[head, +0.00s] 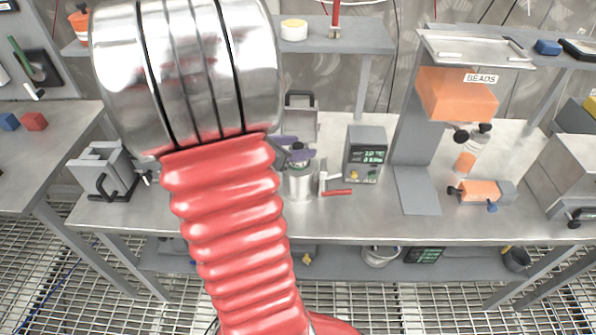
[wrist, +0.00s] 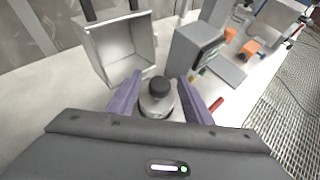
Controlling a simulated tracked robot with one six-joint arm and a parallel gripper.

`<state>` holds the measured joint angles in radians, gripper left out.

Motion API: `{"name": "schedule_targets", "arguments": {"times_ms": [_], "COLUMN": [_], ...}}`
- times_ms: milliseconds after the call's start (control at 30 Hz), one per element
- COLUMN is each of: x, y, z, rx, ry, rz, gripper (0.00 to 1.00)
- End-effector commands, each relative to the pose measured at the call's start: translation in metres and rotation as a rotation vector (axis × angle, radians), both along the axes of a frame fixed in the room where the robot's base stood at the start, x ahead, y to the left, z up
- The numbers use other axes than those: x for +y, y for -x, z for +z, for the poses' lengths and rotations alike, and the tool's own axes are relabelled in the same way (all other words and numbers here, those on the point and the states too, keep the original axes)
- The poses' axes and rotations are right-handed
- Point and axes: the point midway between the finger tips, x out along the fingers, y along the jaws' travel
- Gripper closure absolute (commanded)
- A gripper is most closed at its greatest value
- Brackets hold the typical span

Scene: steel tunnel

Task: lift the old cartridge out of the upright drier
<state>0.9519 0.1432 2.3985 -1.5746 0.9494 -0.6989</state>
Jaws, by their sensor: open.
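A steel cylinder (head: 300,184) stands upright on the bench, partly behind my arm in the head view. In the wrist view its round metal top (wrist: 157,106) carries a black knob (wrist: 159,86); I take this to be the upright drier with the old cartridge, whose body I cannot make out. My gripper (head: 298,154) is at the cylinder's top. In the wrist view my gripper (wrist: 160,82) is open, one purple finger on each side of the knob. I cannot tell whether either finger touches it.
An open metal box (wrist: 122,50) is close behind. An orange BEADS hopper (head: 457,95) and orange-and-white fitting (head: 467,160) are farther right. Bare bench lies in front.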

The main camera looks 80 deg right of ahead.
Motion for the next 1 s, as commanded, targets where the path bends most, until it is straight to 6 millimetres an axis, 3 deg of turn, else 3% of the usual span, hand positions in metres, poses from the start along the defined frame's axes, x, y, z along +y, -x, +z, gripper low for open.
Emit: {"name": "schedule_targets", "arguments": {"times_ms": [600,1000], "x": [-0.0024,-0.0024], "y": [0.0016,0.0018], "z": [-0.0018,-0.0019], "rx": [-0.001,-0.001], "ry": [0.000,0.000], "rz": [0.000,0.000], "gripper": [0.55,0.83]}}
